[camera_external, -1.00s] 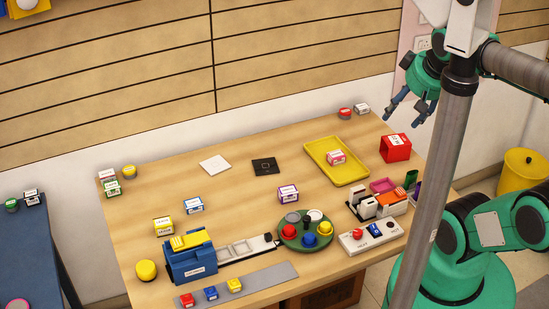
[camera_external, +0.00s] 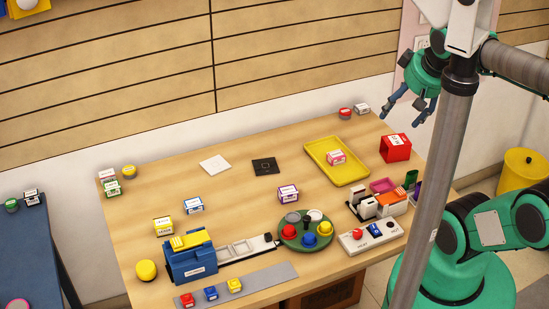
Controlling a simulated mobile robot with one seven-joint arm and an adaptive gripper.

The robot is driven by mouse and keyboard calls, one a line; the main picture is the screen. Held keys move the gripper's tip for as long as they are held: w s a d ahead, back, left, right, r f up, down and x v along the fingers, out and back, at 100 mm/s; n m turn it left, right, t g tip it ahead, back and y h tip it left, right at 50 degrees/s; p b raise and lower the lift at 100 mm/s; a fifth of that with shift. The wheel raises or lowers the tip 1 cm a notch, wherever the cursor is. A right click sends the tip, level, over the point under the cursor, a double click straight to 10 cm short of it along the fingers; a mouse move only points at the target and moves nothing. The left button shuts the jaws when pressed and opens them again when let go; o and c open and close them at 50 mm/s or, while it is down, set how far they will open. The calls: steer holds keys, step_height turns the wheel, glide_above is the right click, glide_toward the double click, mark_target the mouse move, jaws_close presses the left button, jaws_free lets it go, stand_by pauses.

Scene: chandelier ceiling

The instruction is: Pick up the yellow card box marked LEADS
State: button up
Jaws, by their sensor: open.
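A small card box with yellow sides and a white printed top (camera_external: 163,226) sits on the left part of the wooden table, just behind the blue case with a yellow handle. Its lettering is too small to read, so I cannot confirm that it says LEADS. My gripper (camera_external: 402,109) is open and empty, high at the upper right beyond the table's far right corner. It is well apart from the yellow box, its fingers pointing down and left.
The blue case (camera_external: 190,266) stands close in front of the yellow box, with a yellow round tub (camera_external: 146,270) to its left. A green round tray (camera_external: 292,243), yellow tray (camera_external: 354,176) and red box (camera_external: 396,148) lie to the right. The table's middle is largely clear.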

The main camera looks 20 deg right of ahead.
steer(key=w+a+r+g+y+p, duration=0.1)
steer(key=w+a+p, duration=0.1)
steer(key=w+a, duration=0.8)
steer(key=w+a+r+g+p, duration=0.1)
steer(key=w+a, duration=0.5)
steer(key=w, duration=0.7)
steer(key=m+g+h+p, duration=0.1)
steer(key=g+p, duration=0.3)
steer(key=p, duration=0.1)
glide_above(163, 222)
step_height(163, 222, down, 35)
steer(key=shift+r, duration=0.15)
steer(key=shift+f, duration=4.3)
